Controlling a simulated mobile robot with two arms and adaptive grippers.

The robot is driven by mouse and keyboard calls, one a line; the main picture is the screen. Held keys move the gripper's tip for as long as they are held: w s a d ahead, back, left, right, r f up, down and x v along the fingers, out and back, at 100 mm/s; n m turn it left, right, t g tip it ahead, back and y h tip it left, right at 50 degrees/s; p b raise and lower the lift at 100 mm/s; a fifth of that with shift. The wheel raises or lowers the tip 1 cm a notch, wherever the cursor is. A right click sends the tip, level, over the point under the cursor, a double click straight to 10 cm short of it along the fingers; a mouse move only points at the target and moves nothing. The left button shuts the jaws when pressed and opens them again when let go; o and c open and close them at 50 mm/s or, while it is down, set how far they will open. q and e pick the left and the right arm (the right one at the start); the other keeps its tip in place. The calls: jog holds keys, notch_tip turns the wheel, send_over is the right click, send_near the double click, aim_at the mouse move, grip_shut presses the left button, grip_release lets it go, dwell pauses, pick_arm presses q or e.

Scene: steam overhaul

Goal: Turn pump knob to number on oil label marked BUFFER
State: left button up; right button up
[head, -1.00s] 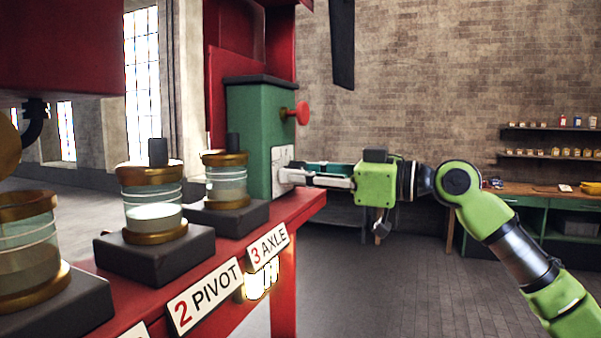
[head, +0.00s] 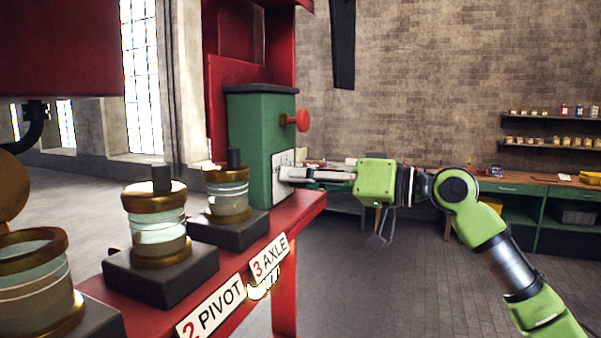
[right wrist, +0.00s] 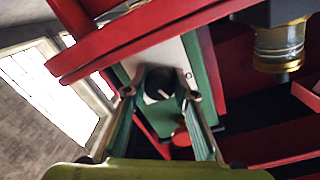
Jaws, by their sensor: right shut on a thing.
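The green pump box (head: 253,140) stands on the red ledge, with a white dial plate (head: 280,162) on its right-hand face. The dark pump knob (right wrist: 159,84) with a white pointer mark sits on that plate in the right wrist view. My right gripper (head: 288,174) is shut on the knob, with one finger on each side of it (right wrist: 160,94). The dial's numbers are too small or covered to read. Oil labels read "2 PIVOT" (head: 212,312) and "3 AXLE" (head: 269,258). No label reading BUFFER is in view. My left gripper is not in view.
Glass oil jars with brass rims (head: 156,225) stand on dark blocks along the red ledge (head: 300,208). A red round handle (head: 302,120) sticks out of the pump box above the gripper. A green workbench (head: 520,188) and shelves stand at the far right.

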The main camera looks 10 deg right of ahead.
jog(key=shift+r+m, duration=0.1)
jog(key=shift+m, duration=0.3)
jog(key=o, duration=1.1)
jog(key=shift+d, duration=0.1)
jog(key=v, duration=1.1)
jog(key=shift+s+d, duration=0.25)
jog(key=shift+d, duration=0.1)
